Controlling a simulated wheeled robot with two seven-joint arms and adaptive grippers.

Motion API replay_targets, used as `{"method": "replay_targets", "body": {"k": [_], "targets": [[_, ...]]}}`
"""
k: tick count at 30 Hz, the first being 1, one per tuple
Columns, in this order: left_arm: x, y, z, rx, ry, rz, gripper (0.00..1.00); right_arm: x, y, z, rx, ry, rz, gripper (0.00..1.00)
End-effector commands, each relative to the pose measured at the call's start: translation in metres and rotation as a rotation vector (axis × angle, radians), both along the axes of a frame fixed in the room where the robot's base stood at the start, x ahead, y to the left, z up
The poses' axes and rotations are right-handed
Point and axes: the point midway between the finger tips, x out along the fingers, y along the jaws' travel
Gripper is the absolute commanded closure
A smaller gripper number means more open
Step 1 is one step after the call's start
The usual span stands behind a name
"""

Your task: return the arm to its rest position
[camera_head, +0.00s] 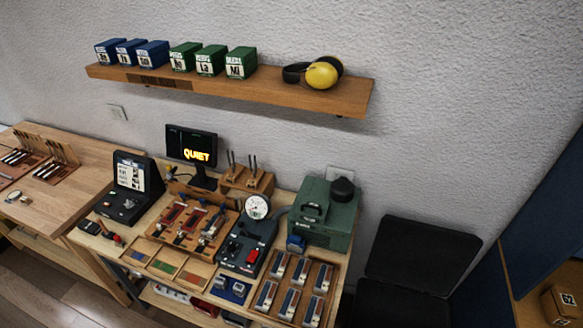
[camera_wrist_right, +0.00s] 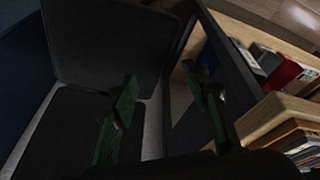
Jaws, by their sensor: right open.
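My right gripper (camera_wrist_right: 165,105) shows in the right wrist view. Its two dark green fingers stand well apart, with nothing between them. Behind the fingers is a black chair (camera_wrist_right: 105,45), and the gripper appears to be over or near it. The same chair (camera_head: 422,255) stands right of the workbench in the head view. Neither arm nor gripper shows in the head view, and my left gripper is in no view.
The workbench (camera_head: 133,246) is crowded with wooden trays, a dial device (camera_head: 246,243) and a green machine (camera_head: 322,213). A shelf (camera_head: 230,90) holds boxes and yellow earmuffs (camera_head: 321,75). A dark blue panel (camera_head: 545,215) stands at the right. Shelved items (camera_wrist_right: 280,75) show at the wrist view's right.

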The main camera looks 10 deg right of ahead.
Motion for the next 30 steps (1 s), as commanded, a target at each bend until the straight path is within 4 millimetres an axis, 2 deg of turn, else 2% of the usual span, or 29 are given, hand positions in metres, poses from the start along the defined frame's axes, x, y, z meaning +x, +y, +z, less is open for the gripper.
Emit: {"method": "replay_targets", "body": {"k": [1,5,11,14,17,18,20,24,27,30], "targets": [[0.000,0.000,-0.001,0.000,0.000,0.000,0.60,0.005,0.000,-0.017,0.001,0.008,0.003,0.57],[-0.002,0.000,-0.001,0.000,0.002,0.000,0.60,0.012,0.001,-0.053,0.004,0.019,0.008,0.57],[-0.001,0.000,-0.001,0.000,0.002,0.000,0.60,0.017,0.004,-0.125,0.012,0.046,0.018,0.57],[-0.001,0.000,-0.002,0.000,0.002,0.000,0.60,0.013,0.007,-0.172,0.016,0.064,0.026,0.57],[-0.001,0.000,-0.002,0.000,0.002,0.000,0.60,0.002,0.009,-0.228,0.021,0.086,0.035,0.57],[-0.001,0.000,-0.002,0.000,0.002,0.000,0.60,-0.004,0.010,-0.251,0.023,0.096,0.039,0.57],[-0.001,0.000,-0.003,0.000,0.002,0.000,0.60,-0.017,0.012,-0.283,0.025,0.109,0.047,0.57],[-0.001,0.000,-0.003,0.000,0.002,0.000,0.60,-0.055,0.015,-0.351,0.030,0.141,0.062,0.57],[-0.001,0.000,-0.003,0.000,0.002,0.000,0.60,-0.090,0.016,-0.392,0.033,0.164,0.074,0.57],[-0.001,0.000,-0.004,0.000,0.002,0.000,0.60,-0.128,0.016,-0.425,0.034,0.186,0.085,0.57]]}}
